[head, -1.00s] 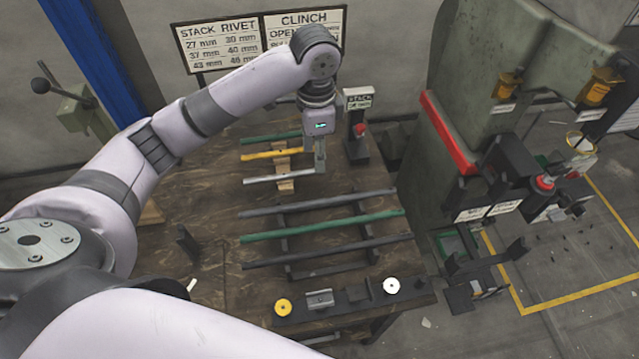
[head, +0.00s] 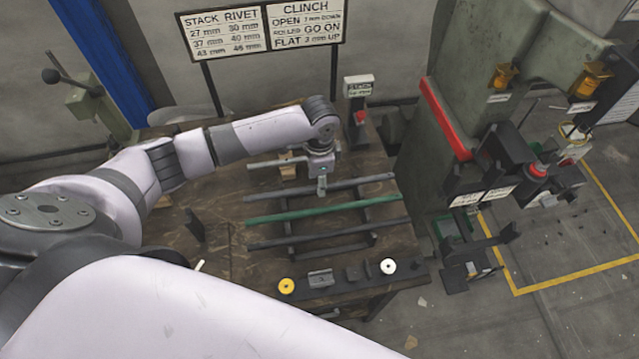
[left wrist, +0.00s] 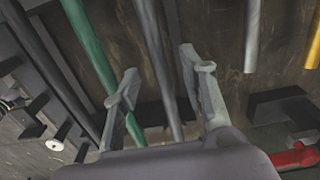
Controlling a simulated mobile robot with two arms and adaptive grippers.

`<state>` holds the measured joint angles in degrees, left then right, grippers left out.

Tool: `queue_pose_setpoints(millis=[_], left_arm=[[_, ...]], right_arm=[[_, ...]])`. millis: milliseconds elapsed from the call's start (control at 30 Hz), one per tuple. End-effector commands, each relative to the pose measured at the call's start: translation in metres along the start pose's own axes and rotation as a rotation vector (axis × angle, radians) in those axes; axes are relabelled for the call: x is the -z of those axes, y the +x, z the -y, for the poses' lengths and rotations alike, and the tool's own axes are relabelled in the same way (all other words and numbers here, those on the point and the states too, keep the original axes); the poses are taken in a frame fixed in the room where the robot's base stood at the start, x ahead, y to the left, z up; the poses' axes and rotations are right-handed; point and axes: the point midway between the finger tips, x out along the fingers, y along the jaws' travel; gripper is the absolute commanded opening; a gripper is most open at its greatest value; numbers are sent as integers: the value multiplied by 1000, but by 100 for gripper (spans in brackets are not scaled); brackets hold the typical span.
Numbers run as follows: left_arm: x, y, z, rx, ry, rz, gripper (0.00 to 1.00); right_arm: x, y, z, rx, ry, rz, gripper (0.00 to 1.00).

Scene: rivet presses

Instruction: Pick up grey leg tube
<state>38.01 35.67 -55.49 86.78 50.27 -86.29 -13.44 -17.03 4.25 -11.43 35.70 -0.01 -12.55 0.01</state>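A grey leg tube (head: 365,182) lies across the back of the front rack, with a green tube (head: 290,215) and a dark grey tube (head: 330,233) in front of it. My left gripper (head: 322,190) is at the back grey tube, near its middle. In the left wrist view this grey tube (left wrist: 158,60) runs between the two spread fingers of the left gripper (left wrist: 160,80), with gaps visible on both sides. The green tube also shows there (left wrist: 88,45), left of the fingers. My right gripper is not in view.
A light grey tube (head: 270,163) lies behind the rack, partly hidden by my arm; a yellow tube (left wrist: 314,45) is beyond it. A large green press (head: 450,130) stands right.

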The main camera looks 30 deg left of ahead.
Motion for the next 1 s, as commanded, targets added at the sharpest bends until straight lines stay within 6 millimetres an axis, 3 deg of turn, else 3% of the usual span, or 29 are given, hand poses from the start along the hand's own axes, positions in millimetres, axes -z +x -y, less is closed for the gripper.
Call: queue_pose_setpoints(millis=[167, 400, 1000], left_arm=[[0, 16, 0, -1, 0, 0, 39], [0, 18, 0, 0, 0, 0, 38], [0, 17, 0, 0, 0, -1, 0]], right_arm=[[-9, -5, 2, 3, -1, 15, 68], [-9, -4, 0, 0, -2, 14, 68], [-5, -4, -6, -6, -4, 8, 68]])
